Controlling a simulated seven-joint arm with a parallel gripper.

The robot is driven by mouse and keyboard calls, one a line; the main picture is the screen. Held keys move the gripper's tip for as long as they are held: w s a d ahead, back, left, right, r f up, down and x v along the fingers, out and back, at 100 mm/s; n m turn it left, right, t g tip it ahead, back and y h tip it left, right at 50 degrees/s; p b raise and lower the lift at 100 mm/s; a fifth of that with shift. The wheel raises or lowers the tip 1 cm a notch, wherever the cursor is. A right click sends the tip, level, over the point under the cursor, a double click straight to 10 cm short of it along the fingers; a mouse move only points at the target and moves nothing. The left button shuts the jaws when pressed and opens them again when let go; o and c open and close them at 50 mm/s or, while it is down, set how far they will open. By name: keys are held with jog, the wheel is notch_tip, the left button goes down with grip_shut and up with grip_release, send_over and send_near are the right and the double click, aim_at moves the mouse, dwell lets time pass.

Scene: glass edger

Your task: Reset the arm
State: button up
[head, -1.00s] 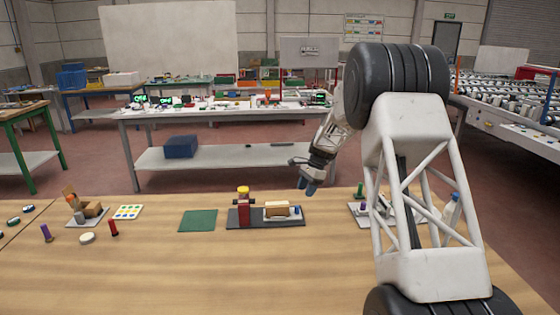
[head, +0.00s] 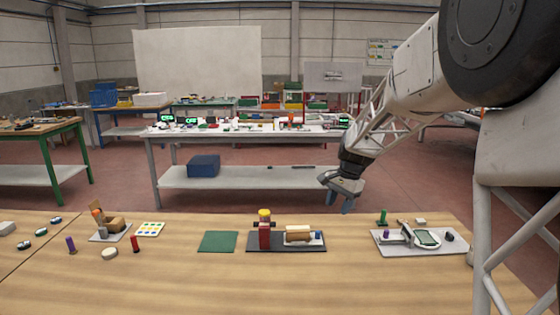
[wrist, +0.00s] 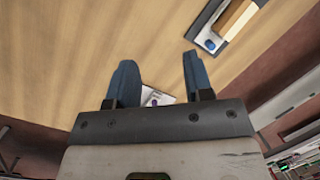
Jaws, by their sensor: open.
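My gripper (head: 339,201) hangs in the air at the far edge of the wooden bench (head: 180,285), to the right of the dark machine base. Its two blue fingers are spread and empty. They also show in the wrist view (wrist: 157,85), apart from each other with nothing held between them. A small part of a pale plate (wrist: 158,97) shows beyond and between the fingers there. My arm reaches in from the right side of the head view.
A white-topped table (head: 250,131) stands behind. The front of the bench is clear.

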jog(key=s+r+n, duration=0.2)
jog(key=s+r, duration=0.3)
jog(key=s, duration=0.7)
jog(key=s+f+n+t+h, duration=0.2)
jog(key=s+n, duration=0.5)
jog(key=s, duration=2.6)
jog(key=shift+d+f+t+h, duration=0.3)
jog(key=shift+d+t+h, duration=0.1)
jog(key=shift+t, duration=0.1)
